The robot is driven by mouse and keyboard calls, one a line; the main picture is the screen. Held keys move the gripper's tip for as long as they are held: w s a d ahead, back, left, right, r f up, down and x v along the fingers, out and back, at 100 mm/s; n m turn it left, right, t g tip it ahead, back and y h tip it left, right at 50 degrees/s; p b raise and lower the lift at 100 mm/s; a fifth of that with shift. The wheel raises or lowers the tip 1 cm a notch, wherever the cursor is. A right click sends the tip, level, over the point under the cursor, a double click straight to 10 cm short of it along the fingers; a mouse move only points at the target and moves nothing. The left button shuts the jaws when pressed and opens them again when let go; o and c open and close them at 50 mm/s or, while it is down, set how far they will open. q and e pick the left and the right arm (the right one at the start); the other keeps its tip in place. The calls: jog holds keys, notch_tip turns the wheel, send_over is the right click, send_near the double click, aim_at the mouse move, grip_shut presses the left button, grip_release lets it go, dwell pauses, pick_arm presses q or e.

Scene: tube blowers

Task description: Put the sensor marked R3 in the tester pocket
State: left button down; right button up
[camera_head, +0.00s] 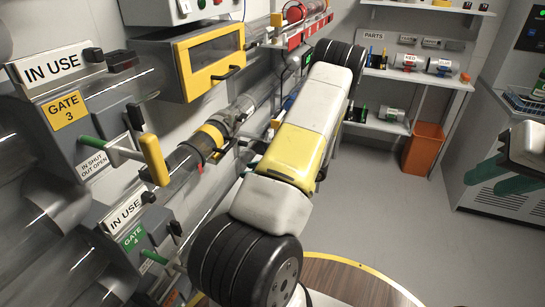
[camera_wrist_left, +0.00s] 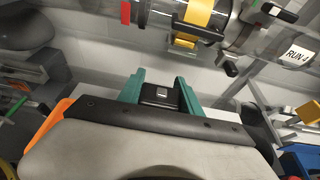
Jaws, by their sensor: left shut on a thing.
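My left gripper (camera_wrist_left: 160,88) is shut on a small black block with a pale square on its face (camera_wrist_left: 161,93), held between green fingers in the left wrist view. No R3 mark is readable on the block. In the head view, my left arm hides this gripper and block. My right gripper (camera_head: 503,180) is at the right edge of the head view. Its two green fingers appear apart with nothing visible between them. I cannot identify the tester pocket in either view.
Clear tubes with a yellow band (camera_head: 210,134) run along the left wall, near gate 3 (camera_head: 66,108) and gate 4 (camera_head: 133,238). A parts shelf (camera_head: 410,75) and orange bin (camera_head: 424,148) stand at the back. A grey cabinet (camera_head: 490,135) stands right. The floor between is clear.

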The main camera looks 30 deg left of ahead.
pick_arm(q)
jog(key=c, duration=0.8)
grip_release()
jog(key=shift+r, duration=0.1)
jog(key=v, duration=1.2)
jog(key=s+d+r+n+t+h, duration=0.2)
jog(key=s+d+r+n+h, duration=0.3)
jog(key=r, duration=0.4)
jog(key=s+d+r+n+t+h, duration=0.3)
jog(key=s+d+r+n+h, duration=0.2)
jog(key=r, duration=0.5)
jog(key=s+d+r+n+t+h, duration=0.2)
jog(key=s+d+r+n+h, duration=0.4)
jog(key=s+d+r, duration=0.1)
jog(key=shift+s+r+t, duration=0.15)
jog(key=shift+s+r, duration=0.3)
jog(key=shift+r, duration=0.2)
jog(key=shift+s+r+t, duration=0.15)
jog(key=shift+s+r, duration=0.3)
jog(key=shift+r, duration=0.2)
